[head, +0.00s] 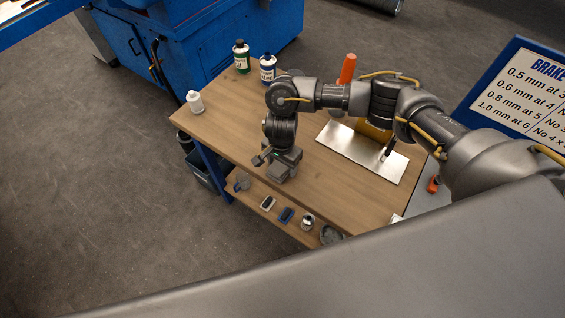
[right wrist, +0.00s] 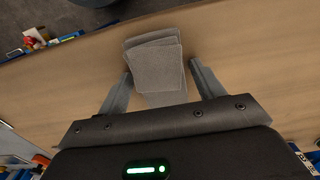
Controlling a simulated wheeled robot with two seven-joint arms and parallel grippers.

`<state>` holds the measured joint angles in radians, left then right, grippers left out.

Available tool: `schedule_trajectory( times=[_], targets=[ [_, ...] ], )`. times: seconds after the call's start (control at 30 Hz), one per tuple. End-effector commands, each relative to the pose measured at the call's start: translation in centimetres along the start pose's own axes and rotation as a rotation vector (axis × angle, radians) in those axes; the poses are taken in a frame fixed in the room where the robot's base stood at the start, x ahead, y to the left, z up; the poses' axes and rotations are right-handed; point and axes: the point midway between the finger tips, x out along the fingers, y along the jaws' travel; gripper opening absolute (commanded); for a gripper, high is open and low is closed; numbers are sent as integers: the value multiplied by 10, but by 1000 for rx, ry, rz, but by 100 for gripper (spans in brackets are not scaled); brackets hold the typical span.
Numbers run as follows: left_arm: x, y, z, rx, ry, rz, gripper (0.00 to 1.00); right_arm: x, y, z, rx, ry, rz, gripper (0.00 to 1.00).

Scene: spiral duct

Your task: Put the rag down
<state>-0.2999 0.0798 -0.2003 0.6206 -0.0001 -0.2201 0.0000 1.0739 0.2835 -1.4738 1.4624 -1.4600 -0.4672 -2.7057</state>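The rag (right wrist: 153,58) is grey and looks like a stack of folded layers. In the right wrist view it lies over the wooden table top, close to the table's edge. My right gripper (head: 268,166) is low over the front left part of the table in the head view. In the right wrist view the right gripper's fingers (right wrist: 160,70) are spread apart, one on each side of the rag. A gap shows on the left of the rag; I cannot tell whether the right finger touches it. In the head view I cannot tell the rag from the gripper. My left gripper is not in view.
The wooden table (head: 222,124) holds a white bottle (head: 195,101), a green bottle (head: 241,56), a blue bottle (head: 267,67), an orange-handled tool (head: 347,69) and a metal plate (head: 345,150). A lower shelf (head: 258,190) holds several small items. The table's left part is mostly clear.

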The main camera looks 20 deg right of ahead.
Motion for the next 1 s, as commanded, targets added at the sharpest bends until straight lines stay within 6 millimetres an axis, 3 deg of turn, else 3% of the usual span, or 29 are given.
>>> schedule_trajectory(
  times=[0.47,1.0],
  targets=[
    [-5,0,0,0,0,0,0,-10,-2,-1,-2,2,-4,74],
    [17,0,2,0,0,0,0,-105,-1,-1,-2,4,-3,74]
  ],
)
